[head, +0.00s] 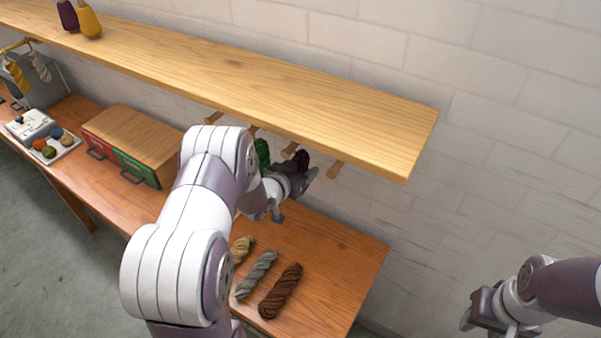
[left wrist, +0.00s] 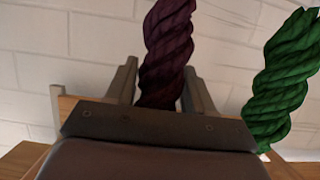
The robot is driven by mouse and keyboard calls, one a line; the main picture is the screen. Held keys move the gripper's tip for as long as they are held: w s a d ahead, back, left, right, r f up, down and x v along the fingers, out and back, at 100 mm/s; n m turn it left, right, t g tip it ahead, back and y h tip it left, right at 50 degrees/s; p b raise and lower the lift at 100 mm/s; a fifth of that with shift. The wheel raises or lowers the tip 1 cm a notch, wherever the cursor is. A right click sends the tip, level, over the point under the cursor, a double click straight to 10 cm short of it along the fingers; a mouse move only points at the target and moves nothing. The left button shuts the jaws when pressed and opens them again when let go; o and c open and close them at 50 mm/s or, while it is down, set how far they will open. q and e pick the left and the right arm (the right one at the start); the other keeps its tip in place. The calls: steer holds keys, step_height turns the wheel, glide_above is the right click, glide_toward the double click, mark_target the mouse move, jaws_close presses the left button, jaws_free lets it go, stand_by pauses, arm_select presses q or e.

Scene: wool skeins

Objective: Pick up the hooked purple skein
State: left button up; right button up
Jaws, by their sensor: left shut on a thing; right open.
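The purple skein (left wrist: 167,50) hangs upright between the two fingers of my left gripper (left wrist: 160,88) in the left wrist view. In the head view only a dark bit of the purple skein (head: 302,158) shows under the shelf edge, by my left gripper (head: 307,178). My left gripper is shut on the purple skein. The hook and the top of the skein are hidden from me. My right gripper (head: 468,318) is open and empty at the lower right, far from the skein.
A green skein (left wrist: 285,80) hangs close beside the purple one. Wooden pegs (head: 336,170) stick out below the shelf (head: 300,105). Brown (head: 280,291), grey (head: 257,273) and tan (head: 241,249) skeins lie on the table (head: 345,257). A drawer box (head: 140,138) stands left.

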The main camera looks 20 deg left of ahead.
arm_select(q)
steer(key=s+a+b, duration=0.1)
steer(key=s, duration=0.8)
steer(key=s+a+r+b, duration=0.1)
steer(key=s+b, duration=0.1)
steer(key=s, duration=0.6)
steer(key=shift+s+a+b, duration=0.25)
steer(key=shift+s+b, duration=0.05)
steer(key=shift+s, duration=0.1)
steer(key=shift+r+p, duration=0.75)
steer(key=shift+a, duration=0.1)
steer(key=shift+w+a, duration=0.15)
steer(key=shift+a, duration=0.7)
steer(key=shift+w+a, duration=0.1)
steer(key=shift+a, duration=0.75)
